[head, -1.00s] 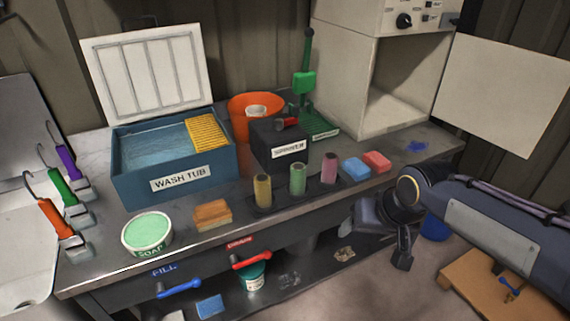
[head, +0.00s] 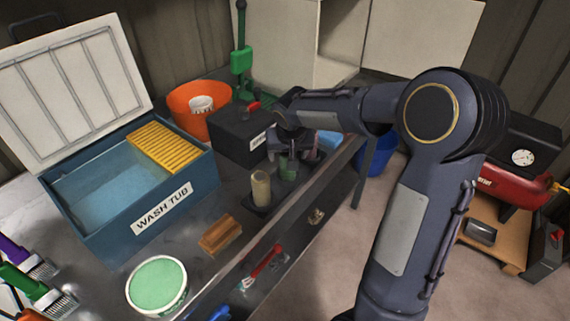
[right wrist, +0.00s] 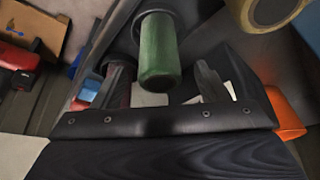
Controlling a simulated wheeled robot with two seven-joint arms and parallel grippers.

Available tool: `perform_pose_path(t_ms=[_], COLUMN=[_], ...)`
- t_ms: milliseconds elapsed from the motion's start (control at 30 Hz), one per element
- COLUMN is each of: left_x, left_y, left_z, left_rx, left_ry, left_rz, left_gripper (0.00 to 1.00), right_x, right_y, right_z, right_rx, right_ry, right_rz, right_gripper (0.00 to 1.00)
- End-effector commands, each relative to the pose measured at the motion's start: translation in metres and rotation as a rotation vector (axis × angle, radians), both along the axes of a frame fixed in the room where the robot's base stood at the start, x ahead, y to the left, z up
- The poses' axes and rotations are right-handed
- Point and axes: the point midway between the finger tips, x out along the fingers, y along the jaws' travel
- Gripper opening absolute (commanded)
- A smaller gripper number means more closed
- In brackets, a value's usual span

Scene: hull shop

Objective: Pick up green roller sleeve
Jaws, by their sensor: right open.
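The green roller sleeve (head: 287,167) stands upright on a dark holder near the bench's front edge, partly covered by my right gripper (head: 285,152). In the right wrist view the green sleeve (right wrist: 160,50) shows large, in the gap between the two fingers of my right gripper (right wrist: 163,68). The fingers are apart, with space visible on both sides of the sleeve, and do not appear shut on it. My left gripper is out of view.
A yellow sleeve (head: 261,188) stands close by on the same holder (head: 258,208). A black box (head: 235,140) and orange bucket (head: 186,122) stand behind. The wash tub (head: 200,185), a brown block (head: 220,234) and a soap tin (head: 157,287) are left.

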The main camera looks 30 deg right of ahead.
Motion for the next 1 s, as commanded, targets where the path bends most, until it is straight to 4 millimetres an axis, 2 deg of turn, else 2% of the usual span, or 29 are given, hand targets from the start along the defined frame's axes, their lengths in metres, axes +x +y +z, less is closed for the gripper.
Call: perform_pose_path(t_ms=[300,433,633,1000], left_x=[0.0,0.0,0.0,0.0], left_y=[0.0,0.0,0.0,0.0], left_z=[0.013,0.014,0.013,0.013], left_rx=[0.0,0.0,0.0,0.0], left_ry=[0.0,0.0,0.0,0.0], left_rz=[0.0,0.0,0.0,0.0], left_gripper=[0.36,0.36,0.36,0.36], right_x=[0.013,0.016,0.016,0.016], right_y=[-0.007,-0.008,-0.008,-0.008], right_z=[-0.042,-0.049,-0.049,-0.049], right_rx=[0.0,0.001,0.001,0.001], right_ry=[0.004,0.002,0.001,0.001], right_rz=[0.001,0.001,0.001,0.001], right_gripper=[0.68,0.68,0.68,0.2])
